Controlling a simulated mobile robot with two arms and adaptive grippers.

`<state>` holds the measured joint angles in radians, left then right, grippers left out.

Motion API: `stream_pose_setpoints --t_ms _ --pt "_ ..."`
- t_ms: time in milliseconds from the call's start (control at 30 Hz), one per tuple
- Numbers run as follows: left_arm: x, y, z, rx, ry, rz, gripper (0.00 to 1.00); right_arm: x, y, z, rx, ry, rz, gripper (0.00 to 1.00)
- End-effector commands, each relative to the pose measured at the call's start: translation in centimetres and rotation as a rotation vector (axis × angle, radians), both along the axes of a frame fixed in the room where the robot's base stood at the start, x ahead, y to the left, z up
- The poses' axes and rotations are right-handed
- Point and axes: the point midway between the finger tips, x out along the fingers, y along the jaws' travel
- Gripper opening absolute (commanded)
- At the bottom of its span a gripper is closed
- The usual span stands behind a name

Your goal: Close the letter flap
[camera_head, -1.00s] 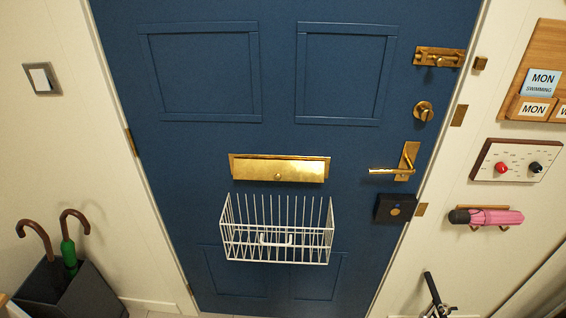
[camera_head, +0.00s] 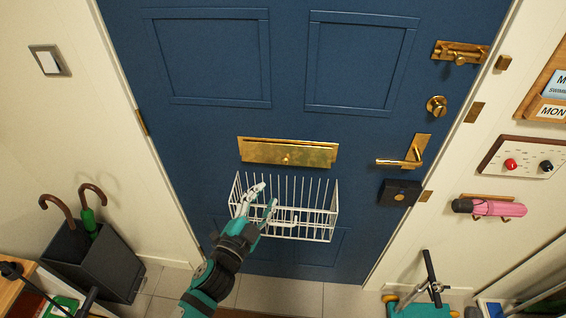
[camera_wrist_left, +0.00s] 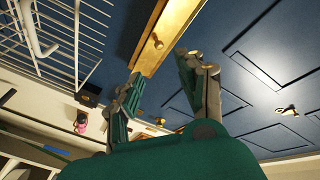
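The brass letter flap (camera_head: 288,152), with a small round knob low on its front, is mounted across the blue door above a white wire basket. How far it stands out from the door is hard to tell. In the left wrist view the brass flap (camera_wrist_left: 178,30) lies beyond my fingers. My left gripper (camera_head: 267,195) is in front of the basket, below the flap and apart from it. In the left wrist view my left gripper (camera_wrist_left: 160,72) shows its two fingers spread with nothing between them. My right gripper is not in view.
The white wire basket (camera_head: 325,212) juts from the door just under the flap. A brass door handle (camera_head: 405,160) and black box (camera_head: 400,193) are to the right. An umbrella stand (camera_head: 105,262) is at the left, a scooter (camera_head: 425,290) at lower right.

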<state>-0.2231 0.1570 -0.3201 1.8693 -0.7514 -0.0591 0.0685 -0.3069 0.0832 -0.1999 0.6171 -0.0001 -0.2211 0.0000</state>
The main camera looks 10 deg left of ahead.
Motion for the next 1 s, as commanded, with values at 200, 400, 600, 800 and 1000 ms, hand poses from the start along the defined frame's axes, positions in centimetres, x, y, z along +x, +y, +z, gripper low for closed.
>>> stream_pose_setpoints --t_ms 200,400,600,800,1000 --pt "4.8 -1.6 0.3 -0.003 -0.001 -0.001 0.39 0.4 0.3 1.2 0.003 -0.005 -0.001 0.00" --pt "8.5 -2.8 0.2 -0.002 -0.001 0.000 0.39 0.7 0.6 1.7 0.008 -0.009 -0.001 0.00" --pt "10.7 -3.4 0.0 -0.002 0.001 0.001 0.39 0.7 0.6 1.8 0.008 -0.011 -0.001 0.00" --pt "11.3 -3.6 0.0 -0.002 0.001 -0.001 0.39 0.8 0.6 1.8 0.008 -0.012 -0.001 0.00" --pt "11.3 -3.6 0.0 -0.002 0.001 -0.001 0.38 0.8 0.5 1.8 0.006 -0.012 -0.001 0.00"
